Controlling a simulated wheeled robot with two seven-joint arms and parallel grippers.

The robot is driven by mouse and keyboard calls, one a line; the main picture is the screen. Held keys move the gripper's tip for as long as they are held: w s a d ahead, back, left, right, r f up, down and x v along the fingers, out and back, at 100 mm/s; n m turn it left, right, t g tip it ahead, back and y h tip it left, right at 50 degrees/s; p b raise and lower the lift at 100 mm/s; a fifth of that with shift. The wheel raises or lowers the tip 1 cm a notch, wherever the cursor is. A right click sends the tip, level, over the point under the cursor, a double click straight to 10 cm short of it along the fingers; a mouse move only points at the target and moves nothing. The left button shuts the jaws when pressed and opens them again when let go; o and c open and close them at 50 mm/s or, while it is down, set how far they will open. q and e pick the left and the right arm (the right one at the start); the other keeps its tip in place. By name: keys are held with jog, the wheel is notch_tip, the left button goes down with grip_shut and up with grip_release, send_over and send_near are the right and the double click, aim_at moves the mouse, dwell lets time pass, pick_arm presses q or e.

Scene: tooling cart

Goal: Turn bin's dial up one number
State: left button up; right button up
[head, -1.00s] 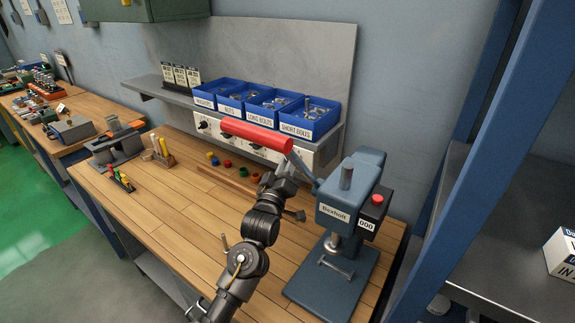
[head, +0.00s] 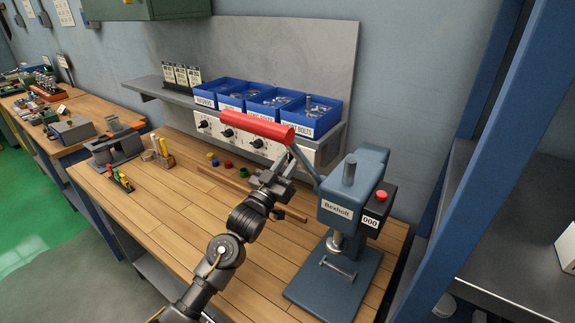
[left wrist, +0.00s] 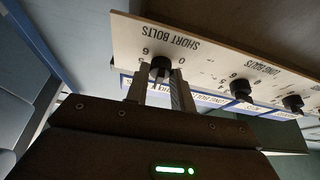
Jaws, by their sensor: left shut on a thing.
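The dial panel (head: 306,155) hangs under the bin shelf, with black dials in a row. In the left wrist view, which is upside down, the SHORT BOLTS dial (left wrist: 160,64) sits between the fingertips of my left gripper (left wrist: 160,78). The gripper is shut on this dial; numbers such as 0, 5 and 6 show around it. The dial's pointer is hard to read. In the head view my left gripper (head: 288,160) reaches up to the panel's right end, where the dial is hidden. The SHORT BOLTS bin (head: 318,112) stands above. My right gripper is out of view.
The press (head: 350,195) stands close to the right of my left arm. Its red handle (head: 257,127) extends in front of the panel and bins. Other dials, including the LONG BOLTS dial (left wrist: 241,89), sit beside the held one. Small coloured parts (head: 228,164) lie on the bench.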

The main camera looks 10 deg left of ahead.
pick_arm(q)
jog(key=shift+m, duration=0.4)
jog(key=o, duration=1)
jog(key=shift+f, duration=0.1)
jog(key=b+v, duration=0.3)
jog(key=v, duration=0.7)
jog(key=shift+s+a+f, duration=0.1)
jog(key=shift+s+a, duration=0.15)
jog(key=shift+s, duration=0.1)
